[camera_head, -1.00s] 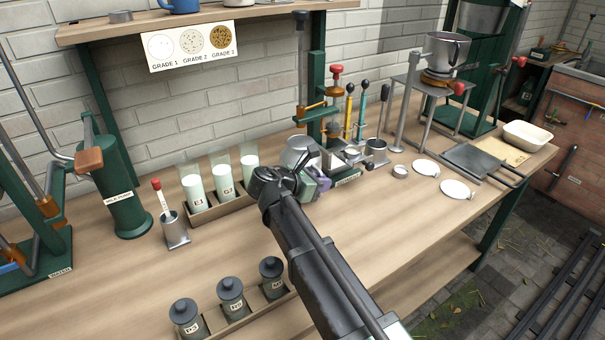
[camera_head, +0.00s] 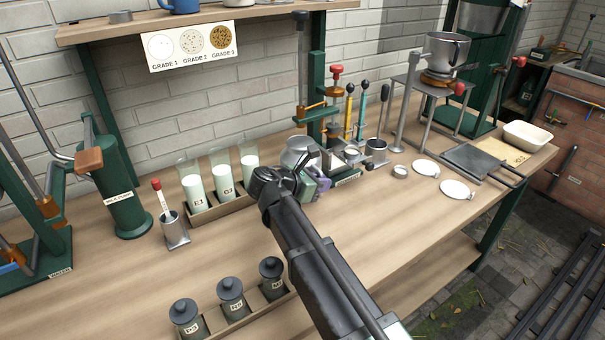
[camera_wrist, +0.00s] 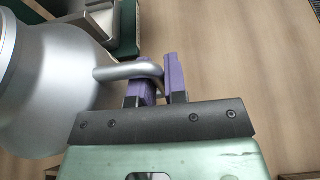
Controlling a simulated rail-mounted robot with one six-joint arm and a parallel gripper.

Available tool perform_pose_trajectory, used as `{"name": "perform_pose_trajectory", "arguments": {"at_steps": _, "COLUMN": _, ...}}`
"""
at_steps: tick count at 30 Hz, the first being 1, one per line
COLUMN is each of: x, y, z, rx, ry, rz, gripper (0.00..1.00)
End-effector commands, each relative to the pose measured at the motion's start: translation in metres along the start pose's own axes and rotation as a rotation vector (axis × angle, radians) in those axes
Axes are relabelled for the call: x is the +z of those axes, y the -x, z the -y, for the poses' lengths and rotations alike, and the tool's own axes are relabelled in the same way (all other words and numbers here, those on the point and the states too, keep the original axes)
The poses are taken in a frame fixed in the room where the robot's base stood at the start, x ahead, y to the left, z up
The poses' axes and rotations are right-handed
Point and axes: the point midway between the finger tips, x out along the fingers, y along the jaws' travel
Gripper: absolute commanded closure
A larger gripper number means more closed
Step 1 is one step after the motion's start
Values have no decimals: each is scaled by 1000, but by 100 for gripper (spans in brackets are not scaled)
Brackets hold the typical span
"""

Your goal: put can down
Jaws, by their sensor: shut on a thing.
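The can is a silver-grey metal vessel (camera_wrist: 45,75) with a side handle (camera_wrist: 125,72), at the left of the wrist view. My gripper (camera_wrist: 161,72) has purple-padded fingers closed around the handle. In the head view the can (camera_head: 297,150) shows only in part behind my arm, near the middle of the bench.
The wooden bench (camera_head: 395,235) is clear to the right of my arm. A tray of milk glasses (camera_head: 223,178) stands left of the can. A green press with an orange part (camera_head: 335,125) and a small metal cup (camera_head: 376,152) stand right behind it. Lidded pots (camera_head: 231,297) sit in front.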

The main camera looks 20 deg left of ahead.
Motion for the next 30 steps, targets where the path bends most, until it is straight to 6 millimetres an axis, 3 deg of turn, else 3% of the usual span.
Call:
{"name": "perform_pose_trajectory", "arguments": {"at_steps": 17, "x": 4, "y": 2, "z": 0, "rx": 0, "ry": 0, "rz": 1, "gripper": 100}}
{"name": "perform_pose_trajectory", "arguments": {"at_steps": 30, "x": 36, "y": 15, "z": 0, "rx": 0, "ry": -1, "rz": 2, "gripper": 100}}
